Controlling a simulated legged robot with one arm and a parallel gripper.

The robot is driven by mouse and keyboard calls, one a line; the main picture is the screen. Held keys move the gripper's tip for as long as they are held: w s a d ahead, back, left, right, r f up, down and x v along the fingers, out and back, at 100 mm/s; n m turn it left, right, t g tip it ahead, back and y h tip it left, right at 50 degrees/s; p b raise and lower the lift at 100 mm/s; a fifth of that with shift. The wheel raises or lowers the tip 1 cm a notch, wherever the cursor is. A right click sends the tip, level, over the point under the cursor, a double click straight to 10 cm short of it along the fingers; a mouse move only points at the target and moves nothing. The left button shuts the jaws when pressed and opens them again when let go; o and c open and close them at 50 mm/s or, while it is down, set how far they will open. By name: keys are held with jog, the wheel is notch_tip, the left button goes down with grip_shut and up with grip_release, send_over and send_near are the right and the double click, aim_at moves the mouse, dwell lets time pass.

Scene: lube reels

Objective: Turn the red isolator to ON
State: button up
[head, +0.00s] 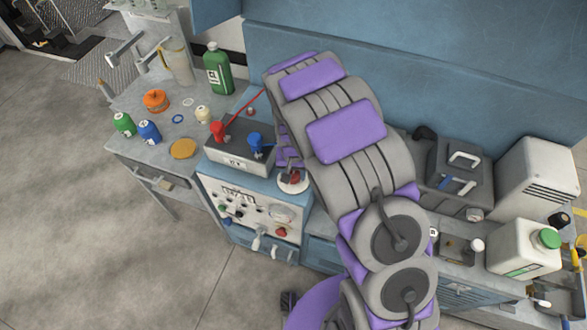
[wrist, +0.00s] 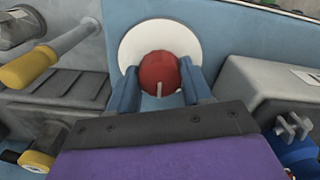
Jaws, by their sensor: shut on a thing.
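The red isolator knob (wrist: 158,74) sits on a round white plate (wrist: 131,43) on a blue panel in the wrist view. A pale line runs along the knob's lower middle, pointing toward my gripper. My gripper (wrist: 163,84) is shut on the knob, with one blue finger on each side of it. In the head view the red knob (head: 293,177) and its white plate (head: 291,188) show on the blue top of the cabinet, left of my arm. My gripper is mostly hidden behind my arm there. I cannot read any ON or OFF marking.
A grey box with a red tap (head: 217,131) and a blue tap (head: 256,142) stands left of the isolator. A yellow-tipped lever (wrist: 30,66) is close on the left in the wrist view. A green bottle (head: 217,69) stands farther back. Open floor (head: 90,220) lies at left.

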jog(key=m+p, duration=0.1)
jog(key=m, duration=0.1)
jog(key=m+p, duration=0.1)
jog(key=m, duration=0.1)
jog(key=shift+w+r+m+p, duration=0.15)
jog(key=shift+r+m+p, duration=0.05)
jog(key=shift+m+p, duration=0.1)
jog(key=m+p, duration=0.2)
jog(key=m, duration=0.2)
jog(key=shift+m, duration=0.4)
jog(key=shift+f+p, duration=0.1)
jog(key=shift+p, duration=0.2)
jog(key=shift+a, duration=0.1)
jog(key=o, duration=1)
jog(key=shift+f, duration=0.1)
jog(key=shift+o, duration=0.2)
